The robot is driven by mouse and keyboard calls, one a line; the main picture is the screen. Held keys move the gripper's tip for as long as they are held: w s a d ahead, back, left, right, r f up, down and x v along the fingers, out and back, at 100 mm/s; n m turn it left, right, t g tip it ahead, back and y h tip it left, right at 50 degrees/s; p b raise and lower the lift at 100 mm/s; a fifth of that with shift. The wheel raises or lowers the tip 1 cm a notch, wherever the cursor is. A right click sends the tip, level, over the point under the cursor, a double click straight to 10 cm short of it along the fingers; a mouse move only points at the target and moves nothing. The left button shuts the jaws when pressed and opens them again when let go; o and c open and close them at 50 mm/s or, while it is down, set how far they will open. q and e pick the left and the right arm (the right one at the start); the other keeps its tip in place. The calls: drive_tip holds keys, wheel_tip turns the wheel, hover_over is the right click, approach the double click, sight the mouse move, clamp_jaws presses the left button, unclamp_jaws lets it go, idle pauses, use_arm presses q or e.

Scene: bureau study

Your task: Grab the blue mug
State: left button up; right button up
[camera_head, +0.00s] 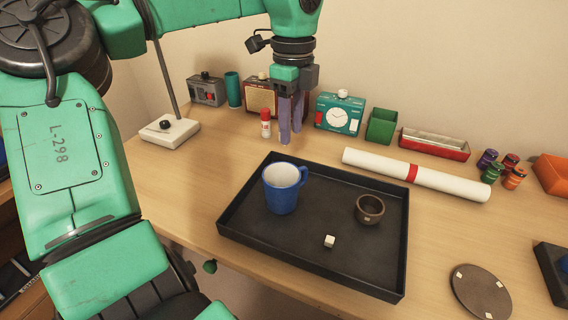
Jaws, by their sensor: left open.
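The blue mug (281,194) stands upright on the left part of a black tray (393,278), with its handle on the right side and a pale inside. My left gripper (291,137) points down above and behind the mug, apart from it. Its two purple-grey fingers are apart with nothing seen between them. My right gripper is not in view.
A small brown cup (369,210) and a white cube (329,241) are in the tray. A rolled paper (416,176) lies behind. A red-and-white bottle (265,124), radio (259,95) and teal clock (338,116) stand at the back. A round disc (481,292) lies at right.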

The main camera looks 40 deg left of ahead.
sight(290, 182)
use_arm(q)
wheel_tip(290, 182, down, 3)
drive_tip(key=shift+r, duration=0.2)
wheel_tip(290, 182, down, 13)
drive_tip(key=shift+a+f+b, duration=0.1)
drive_tip(key=shift+b, duration=0.45)
clamp_jaws()
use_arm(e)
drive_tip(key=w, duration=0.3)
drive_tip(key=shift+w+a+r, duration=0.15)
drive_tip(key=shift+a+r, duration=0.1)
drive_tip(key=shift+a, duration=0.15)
